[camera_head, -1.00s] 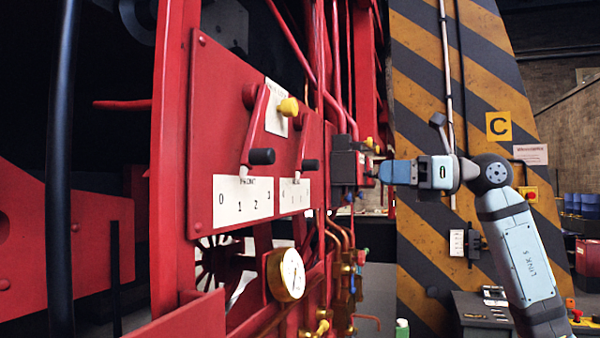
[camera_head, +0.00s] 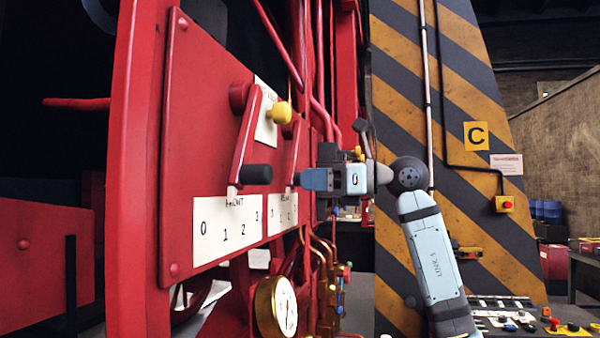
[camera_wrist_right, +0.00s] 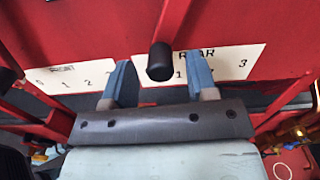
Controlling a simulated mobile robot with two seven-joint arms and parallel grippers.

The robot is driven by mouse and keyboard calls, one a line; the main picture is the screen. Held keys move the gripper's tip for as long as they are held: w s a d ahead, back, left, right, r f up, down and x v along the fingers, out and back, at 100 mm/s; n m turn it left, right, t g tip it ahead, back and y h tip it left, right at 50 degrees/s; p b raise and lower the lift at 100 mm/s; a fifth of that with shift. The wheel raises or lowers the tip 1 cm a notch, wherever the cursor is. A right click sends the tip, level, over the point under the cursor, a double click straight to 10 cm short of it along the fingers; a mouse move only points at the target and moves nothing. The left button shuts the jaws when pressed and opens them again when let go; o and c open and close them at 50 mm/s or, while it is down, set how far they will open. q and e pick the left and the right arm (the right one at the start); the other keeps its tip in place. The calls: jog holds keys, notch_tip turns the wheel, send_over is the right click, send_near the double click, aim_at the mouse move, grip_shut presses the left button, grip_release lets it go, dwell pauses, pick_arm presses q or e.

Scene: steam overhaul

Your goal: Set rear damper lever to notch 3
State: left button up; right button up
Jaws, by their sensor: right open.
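The rear scale plate (camera_head: 283,214) is white; in the right wrist view (camera_wrist_right: 222,60) the 1 and 3 show. My left gripper is not in view.
The front lever (camera_head: 246,140) with its black grip (camera_head: 257,174) hangs close to the left, above the front scale plate (camera_head: 228,228). A yellow knob (camera_head: 280,112) sticks out between the levers. A brass gauge (camera_head: 277,306) and pipes are below.

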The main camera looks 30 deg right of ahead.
jog(key=shift+x, duration=1.05)
jog(key=shift+w+a, duration=0.3)
jog(key=shift+w, duration=0.1)
jog(key=shift+c, duration=0.2)
